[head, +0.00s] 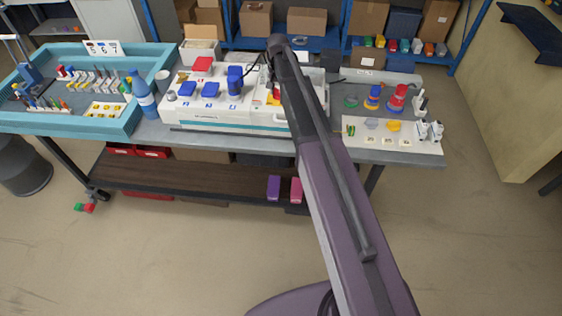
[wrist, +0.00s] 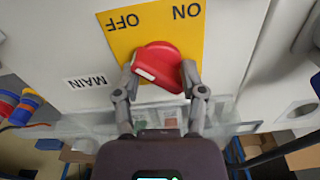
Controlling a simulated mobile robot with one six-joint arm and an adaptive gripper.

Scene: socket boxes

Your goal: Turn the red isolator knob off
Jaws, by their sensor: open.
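The red isolator knob (wrist: 160,64) sits on a yellow plate (wrist: 122,36) in the wrist view. The plate reads OFF at left and ON at right, upside down in this view. A white mark shows at the knob's lower left end. My gripper (wrist: 160,77) is open, with one fingertip on each side of the knob; I cannot tell whether either finger touches it. In the head view the red knob (head: 276,91) shows just left of my arm on the white socket box (head: 230,122), partly hidden by my arm.
A MAIN label (wrist: 87,82) is beside the yellow plate. Blue and red sockets (head: 210,90) stand on the box's left part. A blue bottle (head: 143,95) and a blue tray (head: 100,125) are at left. A mat (head: 425,147) with small parts lies at right.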

